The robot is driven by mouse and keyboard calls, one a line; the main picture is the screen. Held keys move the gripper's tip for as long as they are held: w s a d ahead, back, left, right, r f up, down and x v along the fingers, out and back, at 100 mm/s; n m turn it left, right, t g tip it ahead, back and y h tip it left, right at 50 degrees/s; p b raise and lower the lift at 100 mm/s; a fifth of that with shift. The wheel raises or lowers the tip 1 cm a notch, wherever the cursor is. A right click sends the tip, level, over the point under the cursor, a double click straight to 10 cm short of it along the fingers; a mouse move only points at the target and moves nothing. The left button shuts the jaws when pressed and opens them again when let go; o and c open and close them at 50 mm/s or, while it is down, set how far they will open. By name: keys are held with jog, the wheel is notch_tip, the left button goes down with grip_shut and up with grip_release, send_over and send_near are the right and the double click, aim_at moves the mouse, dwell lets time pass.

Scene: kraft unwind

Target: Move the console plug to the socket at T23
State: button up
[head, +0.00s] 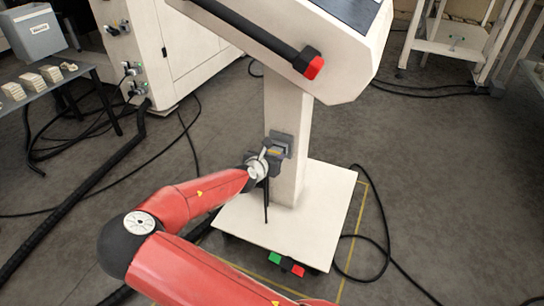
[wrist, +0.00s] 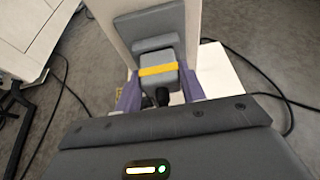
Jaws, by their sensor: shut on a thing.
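The plug is a grey block with a yellow band; it shows in the wrist view (wrist: 160,80) and, small, in the head view (head: 275,152). My gripper (head: 266,160) is at the console's column, its purple fingers (wrist: 160,92) shut on the two sides of the plug. The plug's far end meets a grey socket housing (wrist: 150,24) on the column (head: 290,180); I cannot tell how deep it sits. A dark cable (head: 266,205) hangs from the plug toward the base. No T23 label is readable; several sockets show on the white machine (head: 132,72) at left.
The console's white base plate (head: 315,235) has a green and a red pedal at its front. The console's slanted head (head: 335,50) overhangs the column. Black cables cross the floor on both sides. A table (head: 60,80) with a grey bin stands at left.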

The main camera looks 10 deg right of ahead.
jog(key=shift+c, duration=1.3)
jog(key=s+a+p, duration=0.2)
jog(key=s+a, duration=0.1)
jog(key=s, duration=0.2)
jog(key=shift+a, duration=0.3)
